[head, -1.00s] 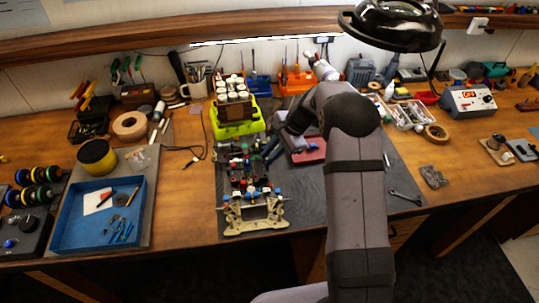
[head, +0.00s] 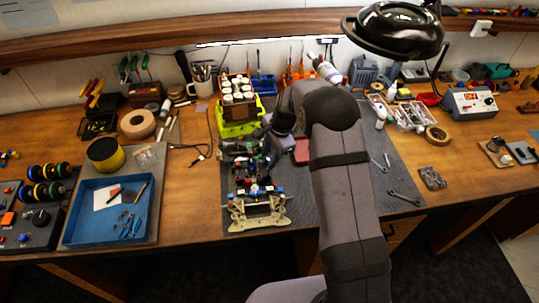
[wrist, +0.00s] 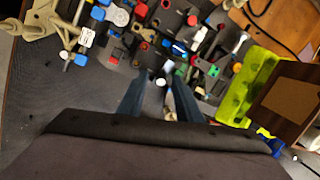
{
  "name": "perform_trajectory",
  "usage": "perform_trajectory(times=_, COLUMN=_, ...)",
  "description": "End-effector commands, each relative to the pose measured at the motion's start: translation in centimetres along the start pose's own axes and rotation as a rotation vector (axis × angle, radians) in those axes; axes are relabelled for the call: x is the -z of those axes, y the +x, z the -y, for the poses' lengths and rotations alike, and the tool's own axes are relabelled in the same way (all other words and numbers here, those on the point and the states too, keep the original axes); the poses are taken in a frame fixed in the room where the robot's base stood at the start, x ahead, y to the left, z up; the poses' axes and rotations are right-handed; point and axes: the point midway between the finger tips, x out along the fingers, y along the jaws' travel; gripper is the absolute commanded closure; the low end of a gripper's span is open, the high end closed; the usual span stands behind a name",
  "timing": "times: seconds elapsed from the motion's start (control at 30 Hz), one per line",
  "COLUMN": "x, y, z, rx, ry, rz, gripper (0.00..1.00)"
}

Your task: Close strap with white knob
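The RC car chassis (head: 258,213) sits on the dark mat, with a cream front part and a cluttered body of dark, red, blue and green parts. In the wrist view the chassis (wrist: 45,18) spans the top. A small white knob (wrist: 160,82) shows between the fingertips, and it appears apart from both of them. My gripper (wrist: 160,90) is open, its two dark blue fingers pointing at the car. In the head view my gripper is over the rear half of the car, largely hidden by my arm and dark parts. The strap itself cannot be clearly made out.
A yellow-green stand (head: 236,129) with white-capped bottles is close behind the car. It also shows at right in the wrist view (wrist: 246,88). A red box (head: 301,151) lies right of the car. A blue tray (head: 78,226) is at left.

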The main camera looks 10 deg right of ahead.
Motion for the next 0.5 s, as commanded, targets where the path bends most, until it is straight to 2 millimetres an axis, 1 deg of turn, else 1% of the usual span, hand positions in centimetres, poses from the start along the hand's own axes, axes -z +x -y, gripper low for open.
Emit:
perform_trajectory(times=0.3, x=0.1, y=-0.2, z=0.1, rx=0.004, ry=-0.001, rz=-0.001, gripper=0.69)
perform_trajectory(times=0.37, x=0.1, y=-0.5, z=0.1, rx=0.004, ry=-0.001, rz=-0.001, gripper=0.69)
perform_trajectory(times=0.5, x=0.1, y=-1.6, z=0.2, rx=0.006, ry=-0.001, rz=-0.002, gripper=0.69)
